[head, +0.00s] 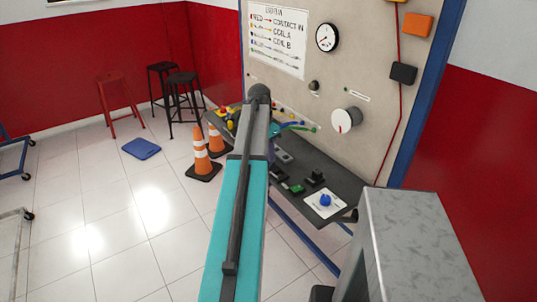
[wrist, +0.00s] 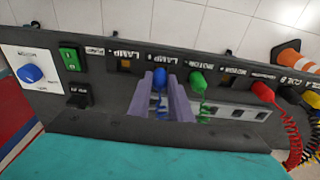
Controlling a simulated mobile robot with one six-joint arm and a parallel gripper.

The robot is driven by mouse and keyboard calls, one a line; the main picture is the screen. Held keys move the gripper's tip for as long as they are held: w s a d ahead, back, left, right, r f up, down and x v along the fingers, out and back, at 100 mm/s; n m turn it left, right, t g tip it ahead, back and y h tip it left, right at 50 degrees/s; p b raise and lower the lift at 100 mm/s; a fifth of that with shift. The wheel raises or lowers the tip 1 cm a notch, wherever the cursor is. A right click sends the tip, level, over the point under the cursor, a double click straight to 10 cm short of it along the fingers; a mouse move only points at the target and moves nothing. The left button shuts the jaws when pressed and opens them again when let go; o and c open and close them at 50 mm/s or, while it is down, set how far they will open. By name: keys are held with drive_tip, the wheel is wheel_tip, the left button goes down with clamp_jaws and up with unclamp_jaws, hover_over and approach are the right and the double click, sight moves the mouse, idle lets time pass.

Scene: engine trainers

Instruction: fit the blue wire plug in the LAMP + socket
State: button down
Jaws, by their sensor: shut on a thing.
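The blue wire plug (wrist: 159,80) is between the two purple fingers of my gripper (wrist: 160,84), which is shut on it. The plug is in front of a label reading LAMP (wrist: 164,59), upside down in the wrist view. Plug and fingers hide any socket there, so I cannot tell whether the plug is seated or what sign the label carries.
A green plug (wrist: 198,82) is close right of my fingers. Red (wrist: 262,91) and black (wrist: 289,95) plugs with coiled wires follow further right. A green switch (wrist: 70,57) and blue knob (wrist: 31,73) are at left. The upright panel (head: 345,110) rises behind the bench.

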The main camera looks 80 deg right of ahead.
drive_tip(key=shift+f, duration=0.4)
idle(0.3)
drive_tip(key=c, duration=1.8)
unclamp_jaws()
drive_tip(key=shift+c, duration=0.2)
drive_tip(key=shift+w+a+r+p, duration=0.15)
drive_tip(key=shift+r+p, duration=0.7)
drive_tip(key=shift+r, duration=0.55)
drive_tip(key=shift+w+a+r+p, duration=0.1)
drive_tip(key=shift+r+p, duration=0.7)
drive_tip(key=shift+r, duration=0.55)
drive_tip(key=shift+r+p, duration=0.15)
drive_tip(key=shift+p, duration=0.15)
drive_tip(key=o, duration=0.5)
drive_tip(key=shift+o, duration=0.2)
